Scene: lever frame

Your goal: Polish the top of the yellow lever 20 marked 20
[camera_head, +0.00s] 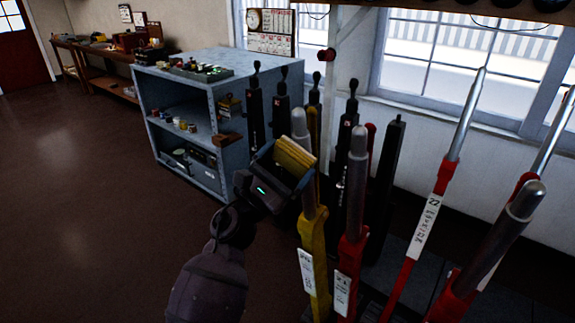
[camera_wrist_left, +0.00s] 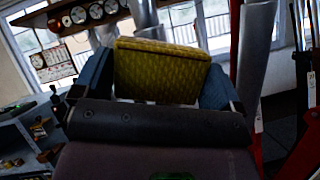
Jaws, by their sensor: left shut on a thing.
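The yellow lever (camera_head: 313,238) stands upright in the frame, with a white plate (camera_head: 306,272) whose marking is too small to read. Its bare steel handle top (camera_head: 299,122) shows above and behind my left gripper (camera_head: 288,172). That gripper is shut on a yellow cloth pad (camera_head: 296,157), held across the front of the handle. The pad (camera_wrist_left: 160,70) fills the space between the fingers in the left wrist view, with a steel handle (camera_wrist_left: 147,18) rising behind it. Whether pad and handle touch I cannot tell. My right gripper is not in view.
A red lever (camera_head: 351,255) stands close on the right of the yellow one, with more red levers (camera_head: 425,220) farther right. Several black levers (camera_head: 385,185) stand behind. A grey-blue shelf unit (camera_head: 190,85) is at the back left. The floor (camera_head: 90,200) at left is clear.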

